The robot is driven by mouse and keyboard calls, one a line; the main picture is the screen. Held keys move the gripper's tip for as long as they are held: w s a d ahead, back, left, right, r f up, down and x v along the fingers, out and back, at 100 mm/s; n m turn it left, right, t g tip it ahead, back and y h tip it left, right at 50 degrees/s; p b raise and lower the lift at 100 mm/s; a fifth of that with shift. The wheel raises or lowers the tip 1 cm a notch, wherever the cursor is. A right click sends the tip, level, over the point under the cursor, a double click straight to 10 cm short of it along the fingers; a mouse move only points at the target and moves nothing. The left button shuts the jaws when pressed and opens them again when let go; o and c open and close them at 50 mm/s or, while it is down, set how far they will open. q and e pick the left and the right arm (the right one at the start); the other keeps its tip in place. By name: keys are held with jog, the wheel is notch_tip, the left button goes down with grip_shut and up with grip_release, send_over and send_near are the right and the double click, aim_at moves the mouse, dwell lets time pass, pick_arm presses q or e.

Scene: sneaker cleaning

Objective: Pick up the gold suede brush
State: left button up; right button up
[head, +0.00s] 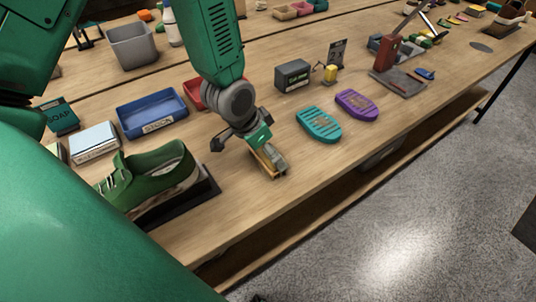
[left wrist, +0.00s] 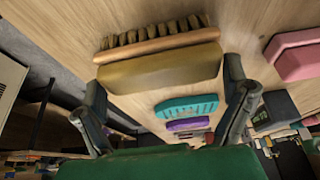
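The gold suede brush (head: 274,158) lies near the table's front edge in the head view. In the left wrist view the brush (left wrist: 160,70) shows a gold body, a tan wooden strip and a row of brown bristles towards the top of the picture. My left gripper (head: 246,136) is just above and beside it, pointing down, and partly hides it. In the left wrist view the left gripper (left wrist: 168,108) has its fingers wide apart, with the brush ahead of them and nothing clearly held. My right gripper is not in view.
A green sneaker (head: 150,173) on a dark stand is left of the brush. A blue tray (head: 150,112) and red tray (head: 193,93) are behind. A teal brush (head: 318,124) and purple brush (head: 357,104) lie to the right, with bare table between.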

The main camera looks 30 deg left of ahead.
pick_arm(q)
jog(key=shift+a, duration=0.25)
jog(key=shift+c, duration=0.3)
jog(key=shift+a+r, duration=0.1)
notch_tip(320, 180, up, 10)
jog(key=shift+f+p, duration=0.2)
jog(key=shift+p, duration=0.3)
jog(key=shift+o, duration=0.9)
jog(key=shift+w, duration=0.1)
